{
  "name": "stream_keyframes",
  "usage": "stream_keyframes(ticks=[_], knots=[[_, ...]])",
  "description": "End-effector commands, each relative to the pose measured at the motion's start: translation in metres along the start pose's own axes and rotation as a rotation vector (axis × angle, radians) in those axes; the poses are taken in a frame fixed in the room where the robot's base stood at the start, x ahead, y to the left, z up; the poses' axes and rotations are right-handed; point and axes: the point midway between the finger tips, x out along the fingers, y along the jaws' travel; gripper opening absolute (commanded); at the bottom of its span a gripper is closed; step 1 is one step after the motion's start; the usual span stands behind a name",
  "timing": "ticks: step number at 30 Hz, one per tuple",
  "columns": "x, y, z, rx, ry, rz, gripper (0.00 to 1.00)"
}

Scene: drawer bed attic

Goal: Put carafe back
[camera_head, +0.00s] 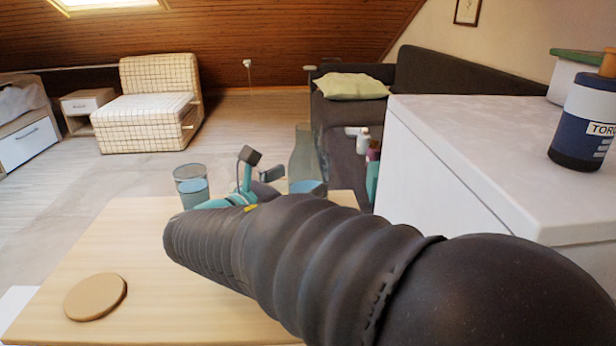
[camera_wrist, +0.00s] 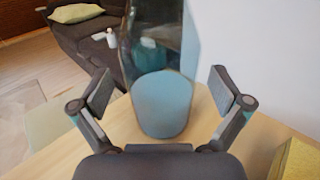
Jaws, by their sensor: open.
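The carafe is a tall clear vessel with blue liquid in its lower part. It stands upright on the pale wooden table (camera_head: 140,245), and its clear upper part (camera_head: 304,150) shows beyond my arm. In the wrist view the carafe (camera_wrist: 162,105) is centred ahead of my gripper (camera_wrist: 161,90). The gripper is open, with one finger to each side of the carafe and visible gaps; I cannot tell whether the carafe reaches between the fingertips. In the head view my gripper (camera_head: 256,170) is partly hidden by my arm. A round tan coaster (camera_head: 95,297) lies bare at the table's front left.
A drinking glass with blue liquid (camera_head: 191,186) stands left of my gripper. A white cabinet (camera_head: 470,150) rises at the right, bearing a dark blue container (camera_head: 583,125). A dark sofa (camera_head: 335,112) stands behind. A yellow item (camera_wrist: 300,160) lies at the wrist view's lower right.

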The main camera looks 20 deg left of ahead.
Motion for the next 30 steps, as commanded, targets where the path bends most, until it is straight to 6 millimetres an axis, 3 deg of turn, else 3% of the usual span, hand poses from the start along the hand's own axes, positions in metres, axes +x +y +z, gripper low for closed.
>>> stream_keyframes(ticks=[9, 15, 30], knots=[[-0.065, 0.001, 0.001, 0.000, 0.000, 0.003, 1.00], [-0.090, 0.000, 0.000, 0.000, 0.001, 0.001, 1.00], [-0.098, 0.000, 0.000, 0.000, 0.000, -0.001, 1.00]])
